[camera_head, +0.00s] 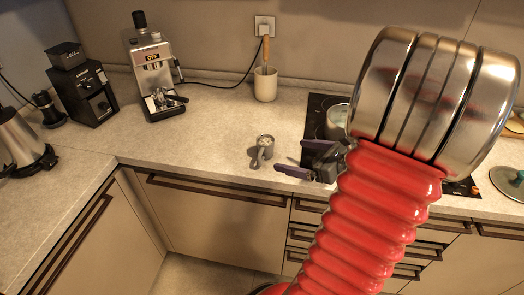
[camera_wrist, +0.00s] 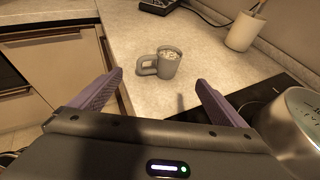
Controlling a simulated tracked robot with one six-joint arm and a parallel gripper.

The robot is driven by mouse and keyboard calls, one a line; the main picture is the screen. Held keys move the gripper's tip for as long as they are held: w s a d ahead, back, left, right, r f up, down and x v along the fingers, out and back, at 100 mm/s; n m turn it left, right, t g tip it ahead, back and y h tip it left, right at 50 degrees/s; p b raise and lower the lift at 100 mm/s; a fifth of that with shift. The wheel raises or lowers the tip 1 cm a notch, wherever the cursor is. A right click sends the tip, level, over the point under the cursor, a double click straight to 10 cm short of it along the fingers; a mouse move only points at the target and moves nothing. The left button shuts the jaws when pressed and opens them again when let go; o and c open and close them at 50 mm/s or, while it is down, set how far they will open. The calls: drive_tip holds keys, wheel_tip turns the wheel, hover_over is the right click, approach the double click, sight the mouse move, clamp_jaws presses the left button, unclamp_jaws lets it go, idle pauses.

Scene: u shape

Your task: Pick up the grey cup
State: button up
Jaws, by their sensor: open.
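The grey cup (camera_head: 263,147) stands upright on the beige counter near its front edge, with pale contents inside. It also shows in the wrist view (camera_wrist: 168,64), ahead of my fingers, with its handle to the left. My gripper (camera_head: 290,165) is open and empty, just to the right of the cup in the head view. In the wrist view the two purple fingers (camera_wrist: 158,82) are spread wide, and the cup lies beyond the tips, roughly between them. The cup appears apart from both fingers.
A metal pot (camera_head: 337,120) stands on the black hob (camera_head: 318,103) to the right, close to my gripper. A cream holder (camera_head: 265,85) with a wooden-handled utensil stands behind the cup. An espresso machine (camera_head: 153,70) and grinder (camera_head: 85,90) are at the back left. Counter around the cup is clear.

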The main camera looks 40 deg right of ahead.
sight(267, 150)
drive_tip(key=shift+x, duration=4.4)
drive_tip(key=shift+a, duration=0.1)
drive_tip(key=shift+w+f, duration=0.2)
drive_tip(key=shift+w, duration=0.2)
drive_tip(key=shift+x, duration=2.1)
drive_tip(key=shift+c, duration=0.4)
drive_tip(key=c, duration=1)
